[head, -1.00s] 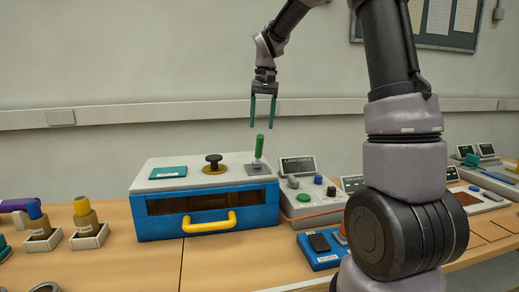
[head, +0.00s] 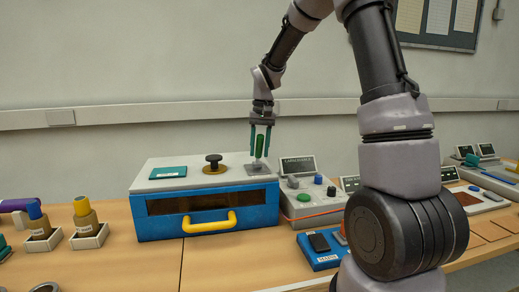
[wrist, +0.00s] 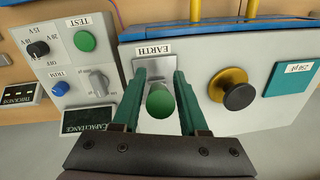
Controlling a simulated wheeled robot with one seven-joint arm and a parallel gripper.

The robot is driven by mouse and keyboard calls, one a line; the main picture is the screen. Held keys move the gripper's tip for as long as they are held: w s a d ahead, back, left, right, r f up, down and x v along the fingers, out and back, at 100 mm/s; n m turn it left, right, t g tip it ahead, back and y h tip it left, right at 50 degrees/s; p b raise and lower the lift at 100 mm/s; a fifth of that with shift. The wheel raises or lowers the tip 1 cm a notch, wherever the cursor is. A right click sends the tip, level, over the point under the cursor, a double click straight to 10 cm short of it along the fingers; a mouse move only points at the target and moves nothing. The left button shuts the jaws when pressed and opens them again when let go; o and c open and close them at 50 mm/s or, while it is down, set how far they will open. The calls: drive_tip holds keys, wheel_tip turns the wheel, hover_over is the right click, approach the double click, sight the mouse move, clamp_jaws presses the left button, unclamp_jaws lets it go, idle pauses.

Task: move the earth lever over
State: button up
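The earth lever (head: 259,147) has a green handle and stands on a grey plate at the right of the blue and white box's top. In the wrist view the green knob (wrist: 160,102) sits below the EARTH label (wrist: 154,50). My gripper (head: 260,149) is lowered over the lever, pointing down. Its two teal fingers are open, one on each side of the handle. In the wrist view my gripper (wrist: 161,80) shows gaps between the fingers and the knob.
A black knob on a brass base (head: 214,163) and a teal plate (head: 168,172) share the box top. The box (head: 150,225) has a yellow handle (head: 209,222) in front. A grey capacitance panel (head: 309,204) stands close at the right.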

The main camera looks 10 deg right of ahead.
clamp_jaws()
idle(1.2)
